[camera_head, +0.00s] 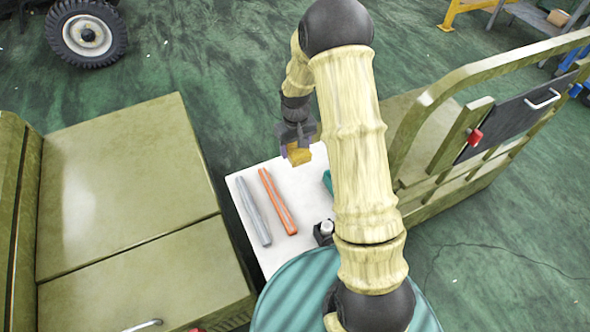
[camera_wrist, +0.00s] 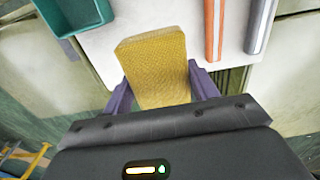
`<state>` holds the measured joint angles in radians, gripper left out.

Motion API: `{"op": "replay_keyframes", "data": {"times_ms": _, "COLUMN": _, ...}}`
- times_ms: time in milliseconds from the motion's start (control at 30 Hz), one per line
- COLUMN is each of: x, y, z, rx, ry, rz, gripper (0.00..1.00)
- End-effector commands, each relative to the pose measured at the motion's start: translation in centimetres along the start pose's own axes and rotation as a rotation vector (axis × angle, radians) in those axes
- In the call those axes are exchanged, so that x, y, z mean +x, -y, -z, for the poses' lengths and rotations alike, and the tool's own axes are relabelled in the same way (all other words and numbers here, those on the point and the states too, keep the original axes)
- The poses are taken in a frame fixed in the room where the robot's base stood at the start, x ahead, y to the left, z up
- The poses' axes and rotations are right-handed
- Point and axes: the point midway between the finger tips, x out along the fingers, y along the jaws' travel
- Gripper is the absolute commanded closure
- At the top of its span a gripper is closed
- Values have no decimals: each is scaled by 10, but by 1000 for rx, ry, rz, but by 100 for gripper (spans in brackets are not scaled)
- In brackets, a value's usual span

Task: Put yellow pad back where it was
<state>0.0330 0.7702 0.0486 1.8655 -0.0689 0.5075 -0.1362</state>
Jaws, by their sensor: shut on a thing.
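The yellow pad (camera_wrist: 155,68) is a textured yellow block between the two purple fingers of my gripper (camera_wrist: 162,88) in the wrist view. My gripper is shut on it. In the head view the pad (camera_head: 299,155) shows at the end of my gripper (camera_head: 297,148), at the far edge of a white tabletop (camera_head: 245,232). I cannot tell how high the pad is above the table. My arm hides the right part of the table in the head view.
A grey bar (camera_head: 254,212) and an orange bar (camera_head: 277,201) lie on the table's left side. A teal bin (camera_wrist: 74,14) stands on the table, partly hidden in the head view. A small dark object (camera_head: 324,230) is near the front. Olive cabinets (camera_head: 130,180) stand left; an olive frame (camera_head: 430,130) stands right.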

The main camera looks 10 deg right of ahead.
Motion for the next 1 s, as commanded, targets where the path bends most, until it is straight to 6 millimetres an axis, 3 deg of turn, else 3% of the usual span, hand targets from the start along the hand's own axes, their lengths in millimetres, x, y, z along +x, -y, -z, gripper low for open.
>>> {"op": "replay_keyframes", "data": {"times_ms": 233, "x": 7, "y": 0, "z": 0, "rx": 0, "ry": 2, "rz": 0, "gripper": 63}}
{"op": "replay_keyframes", "data": {"times_ms": 600, "x": 62, "y": 0, "z": 0, "rx": 0, "ry": 2, "rz": 0, "gripper": 63}}
{"op": "replay_keyframes", "data": {"times_ms": 1000, "x": 71, "y": -1, "z": 0, "rx": 2, "ry": 1, "rz": 0, "gripper": 63}}
